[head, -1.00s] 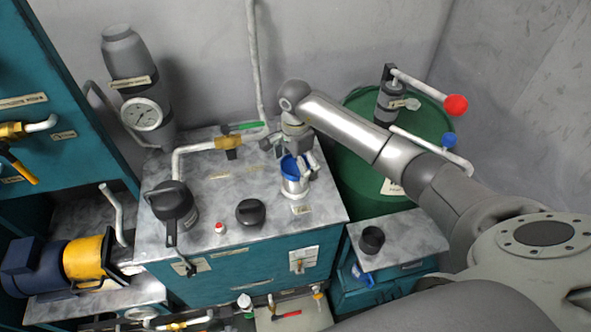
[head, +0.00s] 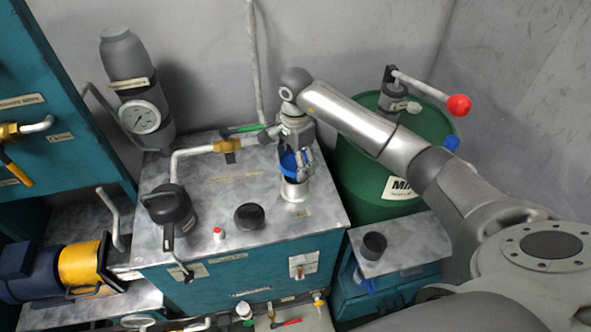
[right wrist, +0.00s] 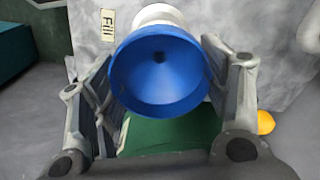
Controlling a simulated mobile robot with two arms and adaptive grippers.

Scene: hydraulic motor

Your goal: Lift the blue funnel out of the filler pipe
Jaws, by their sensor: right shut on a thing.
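The blue funnel (head: 289,163) is at the mouth of the short pale filler pipe (head: 294,191) on the tank top. My right gripper (head: 297,160) comes down from above and is shut on the funnel, partly hiding it. In the right wrist view the wide funnel bowl (right wrist: 158,88) faces the camera, between the two fingers. The white filler pipe (right wrist: 157,14) shows behind it, next to a "Fill" label. Whether the spout is still inside the pipe is hidden. My left gripper is not in view.
A black round cap (head: 249,216), a small red-topped item (head: 218,233) and a dark canister (head: 170,205) stand on the tank top (head: 205,262). A green drum (head: 350,190) stands to the right. A brass-fitted pipe (head: 228,145) runs behind.

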